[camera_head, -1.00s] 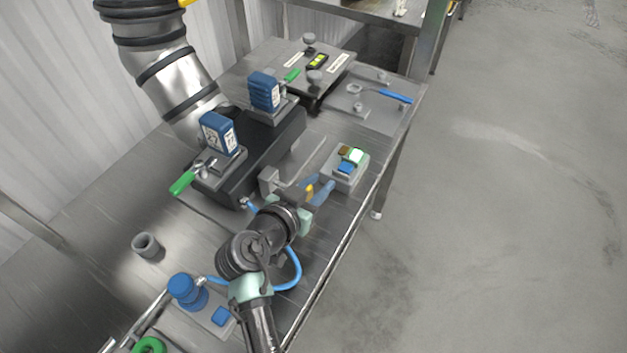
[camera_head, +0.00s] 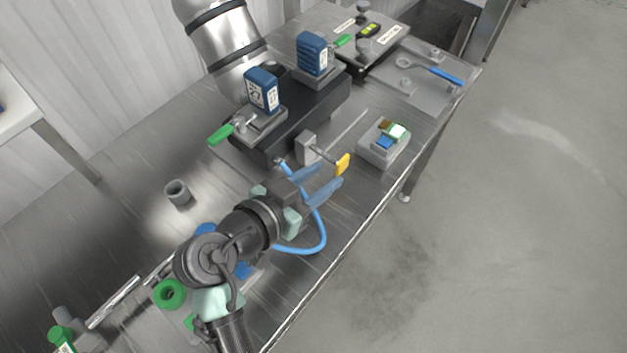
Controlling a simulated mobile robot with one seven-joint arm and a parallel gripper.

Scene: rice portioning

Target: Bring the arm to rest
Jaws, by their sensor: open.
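My arm (camera_head: 262,222) reaches in from the bottom of the view, over the metal table. My gripper (camera_head: 322,181) has two bluish fingers, spread apart with nothing visible between them. A lever with a yellow tip (camera_head: 343,164) lies just beyond the fingertips, and the fingers look clear of it. Its grey block (camera_head: 306,146) stands to the left of the tip. A blue hose (camera_head: 316,240) curves beside my wrist. My arm partly hides a blue object (camera_head: 205,231) on the table.
A button box (camera_head: 384,152) stands near the table's right edge. A black machine (camera_head: 300,122) carries two blue pouches (camera_head: 262,91). A grey cup (camera_head: 177,192) and a green ring (camera_head: 170,294) are on the left. A blue-handled wrench (camera_head: 443,74) lies far right. Table (camera_head: 130,160) is bare mid-left.

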